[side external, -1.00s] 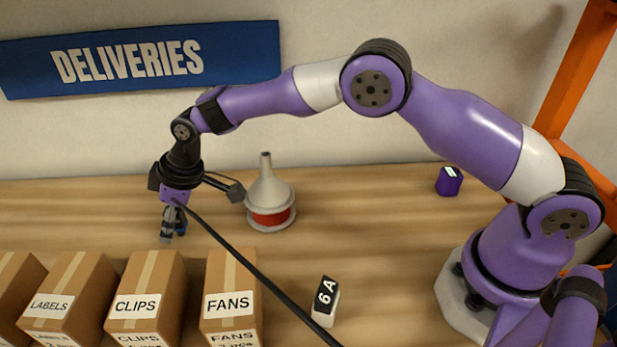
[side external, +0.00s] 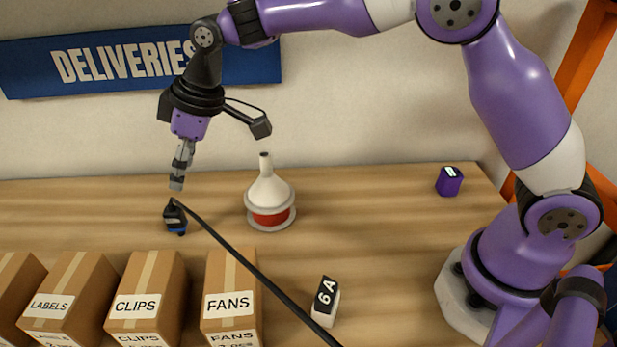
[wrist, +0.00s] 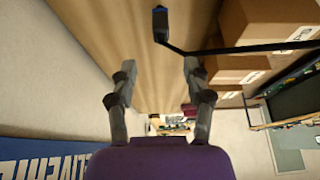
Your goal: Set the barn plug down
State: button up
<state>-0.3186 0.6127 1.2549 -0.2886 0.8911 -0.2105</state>
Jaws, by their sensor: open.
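The barn plug (side external: 175,217) is a small black plug with a blue band on a thick black cable. It stands on the wooden bench behind the boxes, left of the white funnel. In the wrist view the plug (wrist: 160,22) is at the top, with its cable running right. My gripper (side external: 177,184) is above the plug, apart from it. In the wrist view my gripper (wrist: 157,80) has its fingers spread wide with nothing between them.
Cardboard boxes marked LABELS (side external: 62,300), CLIPS (side external: 145,300) and FANS (side external: 232,300) line the front. A white funnel on a red spool (side external: 269,200) stands right of the plug. A 6A block (side external: 325,302) and a purple item (side external: 449,181) are further right. The cable (side external: 255,272) crosses the bench.

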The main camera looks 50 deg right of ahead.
jog(key=s+d+r+m+t+h, duration=0.15)
jog(key=s+d+r+m, duration=0.25)
jog(key=s+d+r, duration=0.6)
jog(key=s+d+f+m+h, duration=0.1)
jog(key=s+d+f+m, duration=0.4)
jog(key=s+d, duration=0.4)
jog(key=shift+s+f+t+h, duration=0.15)
jog(key=shift+s+t+h, duration=0.25)
jog(key=shift+s, duration=1.3)
jog(key=shift+d, duration=0.1)
